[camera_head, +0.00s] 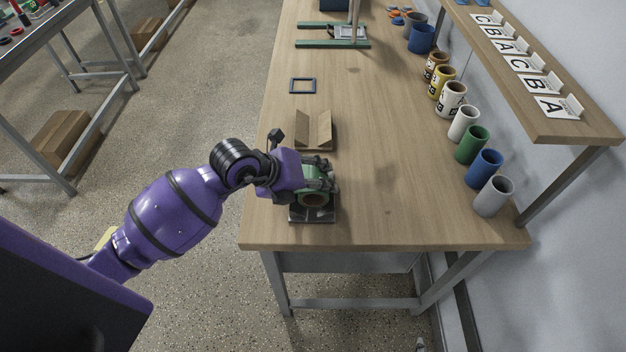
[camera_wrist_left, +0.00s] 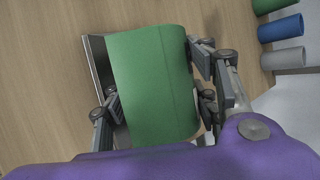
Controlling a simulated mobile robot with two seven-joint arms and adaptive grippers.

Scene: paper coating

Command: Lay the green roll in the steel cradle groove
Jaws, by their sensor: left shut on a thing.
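The green roll (camera_wrist_left: 152,85) lies on its side between the fingers of my left gripper (camera_head: 317,178), which is shut on it. The steel cradle (camera_head: 312,216) is directly under the roll, near the front left corner of the table. In the wrist view a grey cradle wall (camera_wrist_left: 99,62) shows along the roll's left side. The roll and the fingers hide the groove, so I cannot tell whether the roll touches it. My right gripper is not in view.
A wooden V-shaped holder (camera_head: 313,130) stands just beyond the cradle. A dark square frame (camera_head: 303,78) lies farther back. Several upright rolls, including another green one (camera_head: 472,145), line the right side beneath a shelf (camera_head: 545,70). The middle of the table is clear.

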